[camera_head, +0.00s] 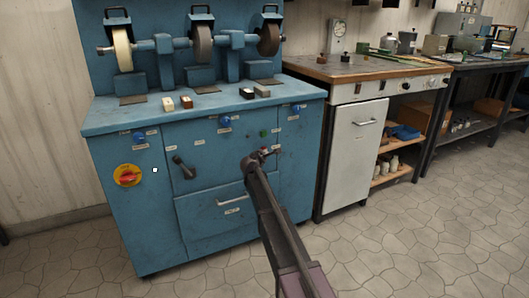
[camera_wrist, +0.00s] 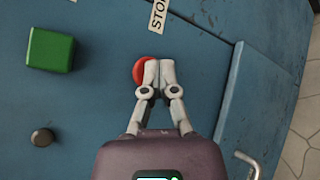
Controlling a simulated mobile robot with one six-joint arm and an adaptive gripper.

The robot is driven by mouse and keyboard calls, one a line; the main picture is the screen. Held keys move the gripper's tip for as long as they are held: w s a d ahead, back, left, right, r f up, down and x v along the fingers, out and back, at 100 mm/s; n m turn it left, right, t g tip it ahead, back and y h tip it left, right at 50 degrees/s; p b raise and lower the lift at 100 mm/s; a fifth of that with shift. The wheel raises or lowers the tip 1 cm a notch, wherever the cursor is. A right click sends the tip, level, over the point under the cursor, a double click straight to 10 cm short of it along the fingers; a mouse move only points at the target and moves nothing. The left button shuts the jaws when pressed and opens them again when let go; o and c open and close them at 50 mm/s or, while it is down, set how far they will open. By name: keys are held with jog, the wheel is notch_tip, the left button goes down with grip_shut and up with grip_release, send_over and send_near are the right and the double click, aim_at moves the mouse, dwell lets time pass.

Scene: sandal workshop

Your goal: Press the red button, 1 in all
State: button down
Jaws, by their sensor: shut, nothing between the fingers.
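The red button (camera_wrist: 138,71) is round and sits on the blue machine's front panel. In the wrist view it shows to the left of my fingertips, which hide part of it. My gripper (camera_wrist: 158,63) is shut and empty, its fingertips overlapping the button's right side in the picture. Whether they touch it cannot be told. A label reading STOP (camera_wrist: 158,14) is above the button. In the head view my gripper (camera_head: 269,153) is at the front of the blue machine (camera_head: 225,195), and the button there is too small to make out clearly.
A green button (camera_wrist: 50,50) and a dark knob (camera_wrist: 42,137) lie to the left in the wrist view. A drawer handle (camera_wrist: 246,164) is at lower right. The machine also has a yellow-and-red rotary switch (camera_head: 128,175) and a lever (camera_head: 183,168). A wooden-topped workbench (camera_head: 350,72) stands to the right.

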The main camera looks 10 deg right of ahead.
jog(key=shift+s, duration=0.15)
jog(key=shift+s+d, duration=0.25)
jog(key=shift+s, duration=0.4)
jog(key=shift+s, duration=0.1)
dwell(0.3)
jog(key=s, duration=0.1)
jog(key=s+d, duration=0.1)
jog(key=s, duration=0.2)
jog(key=shift+s+d, duration=0.25)
jog(key=shift+s, duration=0.05)
dwell(0.7)
